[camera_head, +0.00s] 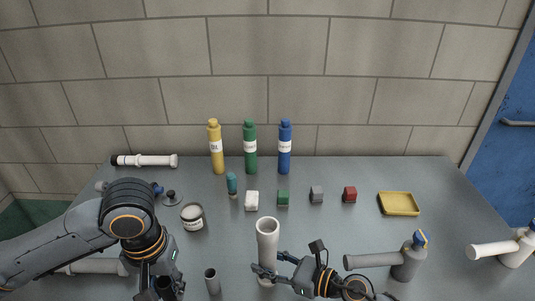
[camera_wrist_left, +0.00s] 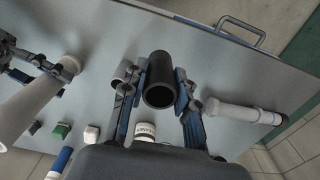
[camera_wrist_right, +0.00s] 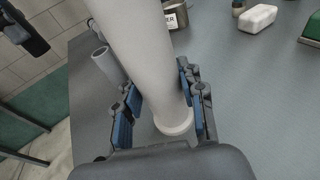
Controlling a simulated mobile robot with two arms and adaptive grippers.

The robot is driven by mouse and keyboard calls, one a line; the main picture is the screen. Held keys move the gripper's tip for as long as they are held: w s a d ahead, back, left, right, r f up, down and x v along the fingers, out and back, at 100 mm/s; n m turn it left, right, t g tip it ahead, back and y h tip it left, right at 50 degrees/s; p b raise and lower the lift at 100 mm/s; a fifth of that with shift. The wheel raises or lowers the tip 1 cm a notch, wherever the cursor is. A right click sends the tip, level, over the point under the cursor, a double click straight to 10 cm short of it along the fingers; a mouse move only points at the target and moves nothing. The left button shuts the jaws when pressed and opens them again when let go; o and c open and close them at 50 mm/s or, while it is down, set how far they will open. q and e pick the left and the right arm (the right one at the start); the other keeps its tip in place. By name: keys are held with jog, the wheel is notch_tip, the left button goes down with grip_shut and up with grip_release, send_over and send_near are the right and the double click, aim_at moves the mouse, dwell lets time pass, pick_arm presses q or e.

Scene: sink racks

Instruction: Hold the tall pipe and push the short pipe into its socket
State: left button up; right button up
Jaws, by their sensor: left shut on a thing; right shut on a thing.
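The tall pipe (camera_head: 267,245) is pale and stands upright at the front middle of the counter, its open, wider end up. My right gripper (camera_head: 266,272) is shut around its lower part; the tall pipe also fills the right wrist view (camera_wrist_right: 145,60). My left gripper (camera_head: 158,288) is shut on a short dark pipe (camera_wrist_left: 159,82), whose open end shows in the left wrist view. It is left of the tall pipe and apart from it. A slim grey tube (camera_head: 212,281) stands upright between the grippers. No separate socket is clearly visible.
Tall bottles (camera_head: 250,148) stand by the wall. A grey pipe fitting (camera_head: 408,261) is at the right, near a yellow tray (camera_head: 399,204). A white pipe (camera_head: 148,161) lies back left.

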pick_arm(q)
jog(key=w+d+r, duration=0.7)
jog(key=w+d, duration=0.1)
notch_tip(320, 180, up, 9)
jog(key=m, duration=0.1)
send_over(267, 218)
jog(key=s, duration=0.2)
notch_tip(267, 218, down, 9)
jog(key=shift+f, duration=0.15)
jog(key=shift+f, duration=0.1)
